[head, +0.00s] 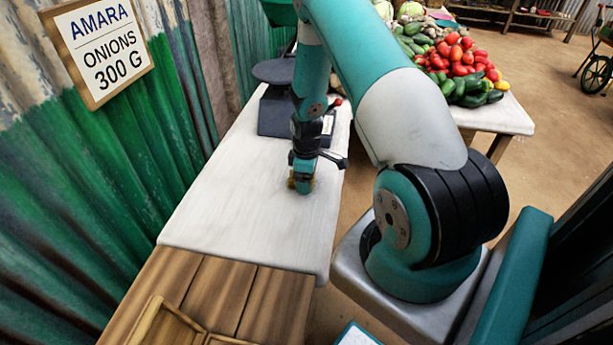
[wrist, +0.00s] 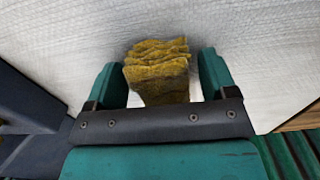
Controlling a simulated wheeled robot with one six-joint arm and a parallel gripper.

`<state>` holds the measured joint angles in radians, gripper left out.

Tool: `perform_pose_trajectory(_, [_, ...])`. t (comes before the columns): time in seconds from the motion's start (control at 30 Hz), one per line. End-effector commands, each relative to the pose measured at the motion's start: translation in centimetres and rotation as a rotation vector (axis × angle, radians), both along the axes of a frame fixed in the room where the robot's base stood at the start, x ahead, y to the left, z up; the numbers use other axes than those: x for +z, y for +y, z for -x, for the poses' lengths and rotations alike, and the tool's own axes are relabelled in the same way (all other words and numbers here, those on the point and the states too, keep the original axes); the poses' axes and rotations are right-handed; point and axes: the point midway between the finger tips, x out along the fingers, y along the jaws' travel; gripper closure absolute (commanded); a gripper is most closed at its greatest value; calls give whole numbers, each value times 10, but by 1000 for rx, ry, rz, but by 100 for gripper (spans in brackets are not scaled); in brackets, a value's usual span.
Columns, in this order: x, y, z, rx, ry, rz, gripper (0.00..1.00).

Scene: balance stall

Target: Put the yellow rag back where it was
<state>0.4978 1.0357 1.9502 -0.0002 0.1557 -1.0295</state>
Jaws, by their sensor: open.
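The yellow rag (wrist: 158,72) is a crumpled, folded bundle on the white tabletop. In the wrist view it sits between the two fingers of my gripper (wrist: 164,80), with a gap to the right finger and little or no visible gap to the left one. In the head view my gripper (head: 301,182) points down at the white table (head: 235,205), and only a bit of the rag (head: 292,183) shows beside the fingers. My gripper is open around the rag. The rag's lower part is hidden behind the gripper body.
A dark scale (head: 275,112) stands behind my gripper on the white table. A green corrugated wall (head: 150,130) runs along the left. A wooden bench with an open box (head: 160,325) is at the front. A vegetable table (head: 500,118) stands behind. The white table's front half is clear.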

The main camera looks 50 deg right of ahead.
Motion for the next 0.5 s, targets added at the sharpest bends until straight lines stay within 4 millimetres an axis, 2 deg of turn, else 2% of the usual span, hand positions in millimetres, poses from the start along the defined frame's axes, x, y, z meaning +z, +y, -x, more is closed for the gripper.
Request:
perform_pose_trajectory(0.17, [11,0,-1,0,-2,1,22])
perform_pose_trajectory(0.5, [82,0,-1,0,-4,2,22])
